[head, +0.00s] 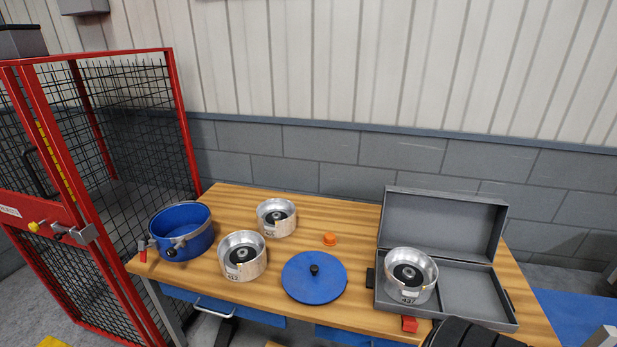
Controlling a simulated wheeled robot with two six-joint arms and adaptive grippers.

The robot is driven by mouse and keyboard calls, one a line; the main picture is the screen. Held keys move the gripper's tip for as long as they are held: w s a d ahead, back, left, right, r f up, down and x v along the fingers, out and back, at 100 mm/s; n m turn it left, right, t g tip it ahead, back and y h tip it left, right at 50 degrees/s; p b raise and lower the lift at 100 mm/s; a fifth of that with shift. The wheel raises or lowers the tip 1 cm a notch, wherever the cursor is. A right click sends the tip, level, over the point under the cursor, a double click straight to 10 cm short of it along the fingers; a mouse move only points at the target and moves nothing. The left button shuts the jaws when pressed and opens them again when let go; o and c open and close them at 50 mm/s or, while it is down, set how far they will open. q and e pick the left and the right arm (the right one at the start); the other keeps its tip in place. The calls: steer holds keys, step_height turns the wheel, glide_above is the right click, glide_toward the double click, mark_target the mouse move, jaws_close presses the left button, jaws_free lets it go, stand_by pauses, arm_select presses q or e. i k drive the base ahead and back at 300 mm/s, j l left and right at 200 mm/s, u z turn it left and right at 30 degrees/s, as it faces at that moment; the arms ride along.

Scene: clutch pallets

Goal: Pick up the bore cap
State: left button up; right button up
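A small orange cap (329,239), which looks like the bore cap, lies on the wooden workbench (345,205) behind the blue disc. It stands clear of the things around it. Neither of my grippers can be made out in the head view, and nothing is seen touching the cap.
A blue disc with a black knob (314,283), two metal drums (242,262) (276,222) and a blue pot (183,235) stand on the bench. An open grey case (470,290) holds a third drum (411,280). A red mesh cage (95,160) stands left.

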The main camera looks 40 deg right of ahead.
mark_target(329, 239)
steer(key=z, duration=1.6)
steer(key=i+l, duration=0.1)
steer(key=l, duration=0.75)
steer(key=i+z, duration=0.05)
